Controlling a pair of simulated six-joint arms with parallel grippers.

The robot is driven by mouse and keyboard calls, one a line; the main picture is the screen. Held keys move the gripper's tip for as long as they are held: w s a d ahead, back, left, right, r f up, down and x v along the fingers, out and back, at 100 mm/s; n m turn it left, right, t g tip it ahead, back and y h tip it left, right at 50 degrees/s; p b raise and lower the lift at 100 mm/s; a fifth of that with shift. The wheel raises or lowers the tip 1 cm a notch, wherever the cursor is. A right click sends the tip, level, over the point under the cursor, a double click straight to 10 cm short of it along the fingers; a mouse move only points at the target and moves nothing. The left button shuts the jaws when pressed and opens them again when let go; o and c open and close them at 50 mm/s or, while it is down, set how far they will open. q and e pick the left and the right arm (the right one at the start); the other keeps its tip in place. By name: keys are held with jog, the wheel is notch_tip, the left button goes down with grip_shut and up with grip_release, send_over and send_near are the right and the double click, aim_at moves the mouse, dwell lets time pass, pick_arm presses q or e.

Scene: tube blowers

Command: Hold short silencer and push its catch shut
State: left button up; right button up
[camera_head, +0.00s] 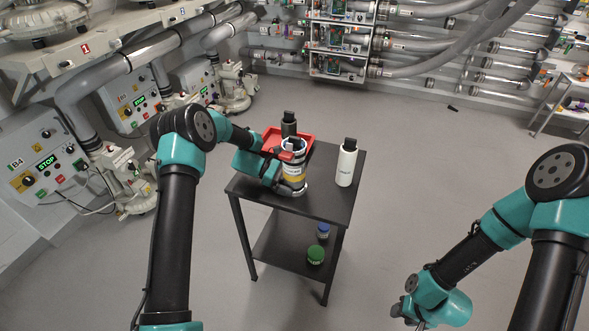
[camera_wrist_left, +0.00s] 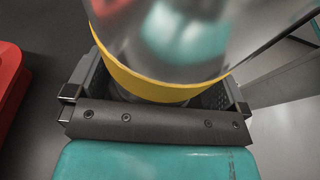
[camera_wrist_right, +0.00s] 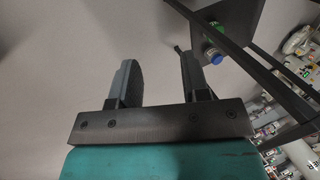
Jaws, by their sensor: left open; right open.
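A short cylindrical canister (camera_head: 293,171) with a grey shiny body and a yellow band stands upright on the dark table; it appears to be the short silencer. A small red piece (camera_head: 286,156) shows at its upper left; I cannot tell whether this is the catch or how it stands. My left gripper (camera_head: 278,180) is low at the canister, its open fingers on either side of it. In the left wrist view the canister's yellow band (camera_wrist_left: 150,84) sits between the fingers; contact is unclear. My right gripper (camera_wrist_right: 158,85) is open and empty, away from the table above the floor.
The table (camera_head: 325,204) also holds a red tray (camera_head: 304,139) with a dark bottle (camera_head: 289,124), and a white bottle (camera_head: 346,165) at right. A green-lidded jar (camera_head: 316,254) and blue-capped jar (camera_head: 323,230) stand on the lower shelf.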

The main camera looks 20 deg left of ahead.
pick_arm(q)
jog(key=shift+c, duration=0.3)
